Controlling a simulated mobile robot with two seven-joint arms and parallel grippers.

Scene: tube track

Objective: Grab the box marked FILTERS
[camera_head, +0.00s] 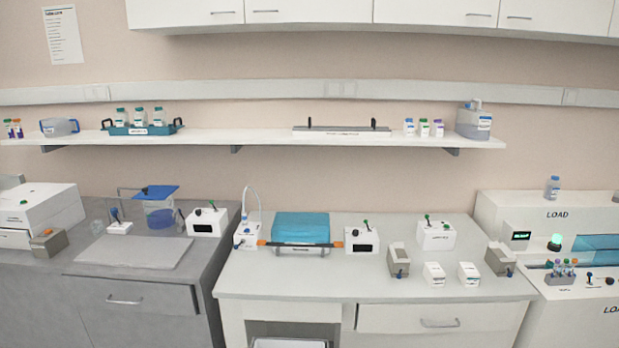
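Two small white boxes, a left one (434,274) and a right one (469,274), stand upright side by side on the front right of the white bench (300,284). Both have markings too small to read, so I cannot tell which box, if any, says FILTERS. A larger white box-shaped unit (436,236) with green-topped levers stands behind them; its front marking is also unreadable. Neither of my grippers is in view.
Grey-beige holders stand left (398,260) and right (500,259) of the small boxes. A blue-topped rack (301,228) sits mid-bench. A wall shelf (240,138) carries bottles and a tray. A white LOAD machine (510,208) stands at the right. The front-left bench top is clear.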

